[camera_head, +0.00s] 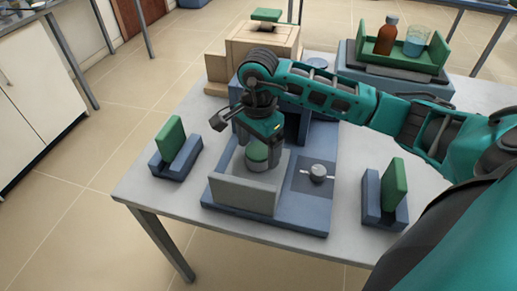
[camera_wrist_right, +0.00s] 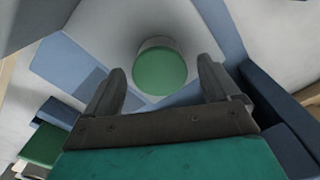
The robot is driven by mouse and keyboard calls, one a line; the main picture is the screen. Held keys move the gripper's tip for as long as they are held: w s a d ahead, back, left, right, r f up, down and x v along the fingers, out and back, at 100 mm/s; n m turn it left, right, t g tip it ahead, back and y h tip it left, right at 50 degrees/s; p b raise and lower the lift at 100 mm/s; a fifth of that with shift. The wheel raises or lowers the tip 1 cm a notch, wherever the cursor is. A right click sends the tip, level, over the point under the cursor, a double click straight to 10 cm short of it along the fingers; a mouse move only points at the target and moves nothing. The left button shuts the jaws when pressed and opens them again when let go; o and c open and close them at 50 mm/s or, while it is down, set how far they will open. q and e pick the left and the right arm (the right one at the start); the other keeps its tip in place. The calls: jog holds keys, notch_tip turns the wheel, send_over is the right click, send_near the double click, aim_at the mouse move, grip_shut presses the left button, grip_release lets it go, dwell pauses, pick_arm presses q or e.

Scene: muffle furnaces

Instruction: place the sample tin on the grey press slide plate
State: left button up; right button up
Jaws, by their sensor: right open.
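The sample tin (camera_head: 258,158) is a small pale cylinder with a green top, standing upright behind a grey front panel on the blue press. It also shows in the right wrist view (camera_wrist_right: 160,70), on a light grey surface that looks like the slide plate (camera_wrist_right: 118,28). The panel hides part of its base in the head view. My right gripper (camera_head: 262,147) is above the tin, pointing down. Its two fingers are apart, one on either side of the green top in the wrist view, with no visible grip. My left gripper is out of view.
A round metal knob (camera_head: 318,172) sits on the press base to the right. Blue holders with green plates stand left (camera_head: 172,143) and right (camera_head: 392,190). A green tray (camera_head: 440,52) with a brown bottle and a beaker is at the back right.

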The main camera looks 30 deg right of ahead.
aim_at(259, 150)
notch_tip(259, 150, up, 11)
jog(key=shift+f, duration=0.2)
dwell(0.6)
